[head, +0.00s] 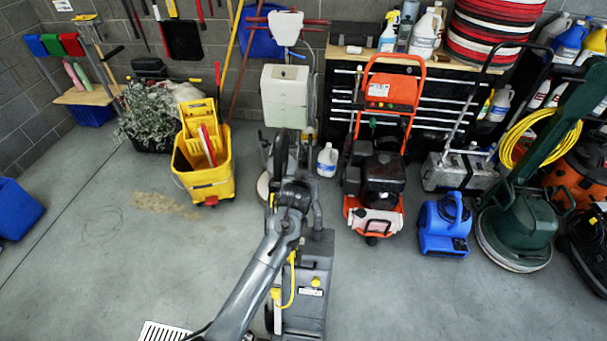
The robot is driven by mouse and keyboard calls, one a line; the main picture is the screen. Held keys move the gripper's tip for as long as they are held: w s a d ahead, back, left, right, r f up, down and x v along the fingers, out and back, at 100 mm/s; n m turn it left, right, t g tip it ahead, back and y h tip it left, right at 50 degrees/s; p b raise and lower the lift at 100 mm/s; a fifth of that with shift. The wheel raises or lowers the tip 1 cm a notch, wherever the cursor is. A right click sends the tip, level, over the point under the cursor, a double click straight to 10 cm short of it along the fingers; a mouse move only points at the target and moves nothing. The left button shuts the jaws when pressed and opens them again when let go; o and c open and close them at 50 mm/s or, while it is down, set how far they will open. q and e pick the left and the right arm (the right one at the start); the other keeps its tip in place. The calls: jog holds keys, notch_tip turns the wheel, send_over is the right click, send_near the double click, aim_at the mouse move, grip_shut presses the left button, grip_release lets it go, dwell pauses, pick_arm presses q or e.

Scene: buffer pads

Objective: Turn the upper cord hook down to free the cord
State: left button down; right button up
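A coiled yellow cord (538,135) hangs on the handle of the green floor machine (518,235) at the right. A short yellow strand (291,285) also shows on a grey upright machine (305,300) at the bottom middle. I cannot make out the upper cord hook or its position on either machine. A grey arm of mine comes in from the bottom, left of the middle, and I take it as my left one. Its far end is near the white-tanked floor machine (285,95). Its fingers cannot be told apart there. No right gripper shows.
A yellow mop bucket (203,165) stands at the left. An orange machine (380,180) and a blue blower (445,225) stand right of the middle. A black tool chest (340,100) is behind. Open floor lies at the left and front right.

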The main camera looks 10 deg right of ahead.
pick_arm(q)
jog(key=shift+f+g, duration=0.1)
jog(key=shift+g, duration=0.2)
jog(key=c, duration=1.1)
grip_release()
jog(key=shift+w, duration=0.1)
jog(key=shift+p+v, duration=0.65)
jog(key=shift+v, duration=4.75)
jog(key=shift+o, duration=0.4)
jog(key=shift+d, duration=0.15)
